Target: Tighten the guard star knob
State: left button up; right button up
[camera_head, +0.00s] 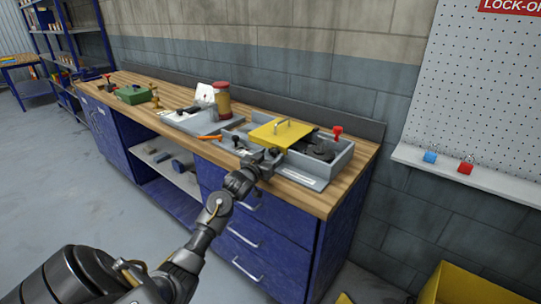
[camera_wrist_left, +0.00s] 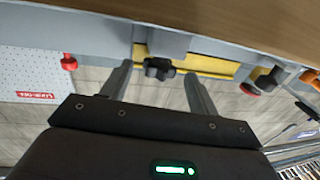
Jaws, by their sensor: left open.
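The star knob (camera_wrist_left: 158,68) is black and lobed. In the left wrist view it sits on the front of the grey machine housing (camera_wrist_left: 100,38), beside the yellow guard (camera_wrist_left: 205,66). The yellow guard also shows in the head view (camera_head: 284,131), lying over the grey tray-like machine. My left gripper (camera_head: 266,158) is at the front edge of the machine, just below the guard. Its fingers (camera_wrist_left: 158,78) are open, one on each side of the knob, with gaps visible. In the head view the gripper mostly hides the knob. My right gripper is not in view.
A red knob (camera_head: 337,131) stands at the machine's right end. A green box (camera_head: 133,94) is farther left on the wooden bench. A yellow bin (camera_head: 468,287) stands on the floor at right.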

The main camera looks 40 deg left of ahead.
pick_arm(q)
jog(key=shift+w, duration=0.4)
jog(key=shift+c, duration=0.4)
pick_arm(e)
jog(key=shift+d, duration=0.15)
pick_arm(q)
jog(key=c, duration=0.9)
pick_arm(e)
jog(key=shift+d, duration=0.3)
pick_arm(q)
jog(key=shift+a+h, duration=0.15)
jog(key=shift+h, duration=0.15)
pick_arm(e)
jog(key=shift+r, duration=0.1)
